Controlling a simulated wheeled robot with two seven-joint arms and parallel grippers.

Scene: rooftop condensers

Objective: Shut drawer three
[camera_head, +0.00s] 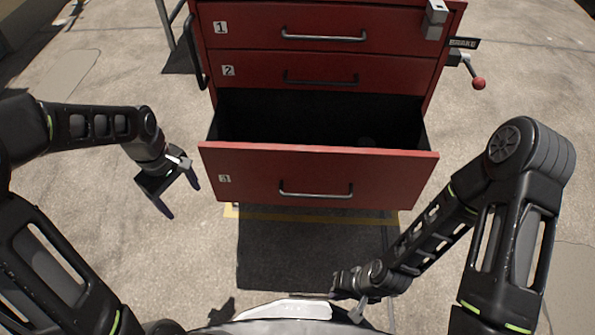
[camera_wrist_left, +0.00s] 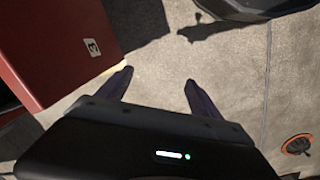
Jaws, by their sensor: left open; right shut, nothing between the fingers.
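Drawer three (camera_head: 318,173), marked with a 3, is the lowest drawer of the red cabinet and is pulled well out. Its dark inside shows behind the front panel, and its bar handle (camera_head: 316,191) is free. My left gripper (camera_head: 183,197) is open and empty, to the left of the drawer front and apart from it. In the left wrist view the red drawer front (camera_wrist_left: 65,50) with its 3 label lies left of the open fingers (camera_wrist_left: 158,82). My right gripper (camera_head: 345,296) is low near my base, below the drawer and apart from it; its fingertips are hard to make out.
Drawers one (camera_head: 270,25) and two (camera_head: 260,70) are shut above. A red-knobbed lever (camera_head: 478,83) sticks out at the cabinet's right side. A dark mat (camera_head: 315,255) lies on the concrete before the cabinet. The floor (camera_head: 90,200) at left is clear.

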